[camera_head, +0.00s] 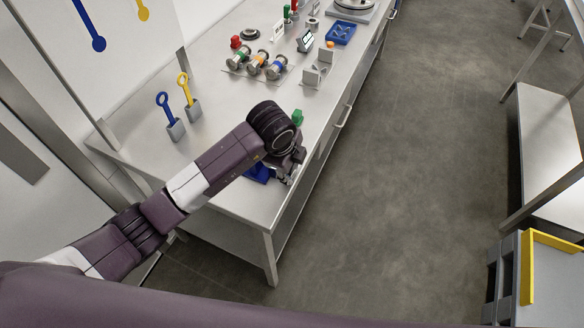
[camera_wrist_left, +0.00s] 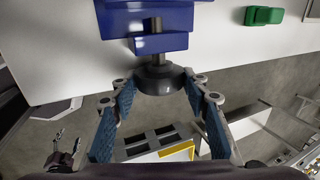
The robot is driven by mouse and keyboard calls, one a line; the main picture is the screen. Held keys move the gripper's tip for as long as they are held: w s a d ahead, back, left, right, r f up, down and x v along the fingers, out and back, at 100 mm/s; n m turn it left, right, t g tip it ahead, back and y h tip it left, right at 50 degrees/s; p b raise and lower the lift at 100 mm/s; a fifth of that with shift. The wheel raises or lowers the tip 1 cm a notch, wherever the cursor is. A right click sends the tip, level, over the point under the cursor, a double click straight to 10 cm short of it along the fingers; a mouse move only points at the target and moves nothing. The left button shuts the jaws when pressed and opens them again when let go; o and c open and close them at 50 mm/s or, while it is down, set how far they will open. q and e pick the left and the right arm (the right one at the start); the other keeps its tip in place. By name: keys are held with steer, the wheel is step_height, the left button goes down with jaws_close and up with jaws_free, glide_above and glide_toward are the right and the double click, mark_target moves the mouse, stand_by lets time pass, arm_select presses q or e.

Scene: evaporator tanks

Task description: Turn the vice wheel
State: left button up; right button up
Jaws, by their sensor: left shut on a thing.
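The blue vice (camera_head: 258,174) sits at the near edge of the steel workbench, partly hidden behind my left gripper in the head view. In the left wrist view the vice (camera_wrist_left: 160,42) fills the top middle, with a dark round wheel (camera_wrist_left: 158,82) on its screw facing me. My left gripper (camera_head: 284,177) is at the vice's outer side. In the left wrist view its two blue-padded fingers (camera_wrist_left: 160,88) are on either side of the wheel, shut on it. The wheel is hidden in the head view.
A green block (camera_head: 298,117) lies on the workbench (camera_head: 235,205) beyond my wrist. Blue and yellow tools in grey holders (camera_head: 176,131) stand to the left. Several spools (camera_head: 257,66) are farther back. The floor (camera_head: 400,180) right of the bench is clear.

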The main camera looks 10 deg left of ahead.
arm_select(q)
steer(key=shift+t+b, duration=0.4)
steer(key=shift+t, duration=0.1)
steer(key=o, duration=1.2)
steer(key=shift+c, duration=0.2)
steer(key=v, duration=1.2)
steer(key=shift+a, duration=0.2)
